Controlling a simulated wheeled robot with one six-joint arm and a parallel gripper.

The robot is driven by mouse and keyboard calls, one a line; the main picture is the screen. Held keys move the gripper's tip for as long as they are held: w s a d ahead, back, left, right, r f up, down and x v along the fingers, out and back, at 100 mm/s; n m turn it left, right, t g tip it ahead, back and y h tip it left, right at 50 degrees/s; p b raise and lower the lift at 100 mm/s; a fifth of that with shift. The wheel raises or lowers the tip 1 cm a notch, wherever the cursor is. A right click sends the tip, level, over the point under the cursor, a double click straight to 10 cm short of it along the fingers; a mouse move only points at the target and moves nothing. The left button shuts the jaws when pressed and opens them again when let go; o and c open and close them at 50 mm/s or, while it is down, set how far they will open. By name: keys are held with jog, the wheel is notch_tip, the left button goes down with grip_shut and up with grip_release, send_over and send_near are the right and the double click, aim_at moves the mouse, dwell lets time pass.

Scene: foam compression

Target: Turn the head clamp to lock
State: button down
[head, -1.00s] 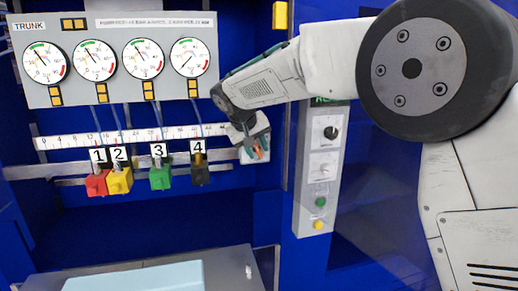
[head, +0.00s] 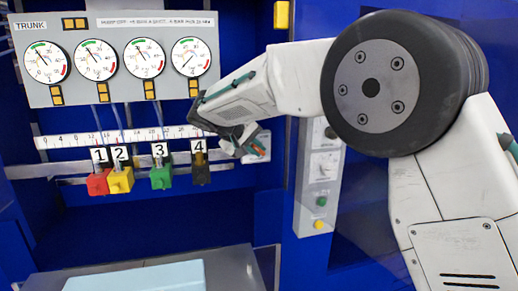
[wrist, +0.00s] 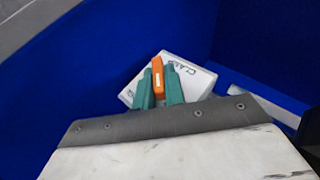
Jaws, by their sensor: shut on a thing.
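The head clamp is an orange handle (wrist: 157,78) on a white plate (wrist: 190,75) with partly hidden lettering, seen tilted in the wrist view. My gripper (wrist: 159,80) is shut on the orange handle, with one teal finger on each side. In the head view my gripper (head: 256,150) is at the plate (head: 264,138), just right of the label 4 and below the gauge panel. There the fingers and wrist cover most of the handle and part of the plate, so the handle's exact angle is hard to tell.
A gauge panel (head: 125,60) with several dials hangs above a ruler strip (head: 70,140). Red, yellow, green and black blocks (head: 160,178) hang left of my gripper. A grey control box (head: 318,190) stands close on the right. A pale blue block (head: 135,277) lies below.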

jog(key=c, duration=1.5)
grip_release()
jog(key=shift+o, duration=0.2)
jog(key=v, duration=0.7)
jog(key=shift+s+a+r, duration=0.2)
jog(key=shift+a, duration=0.05)
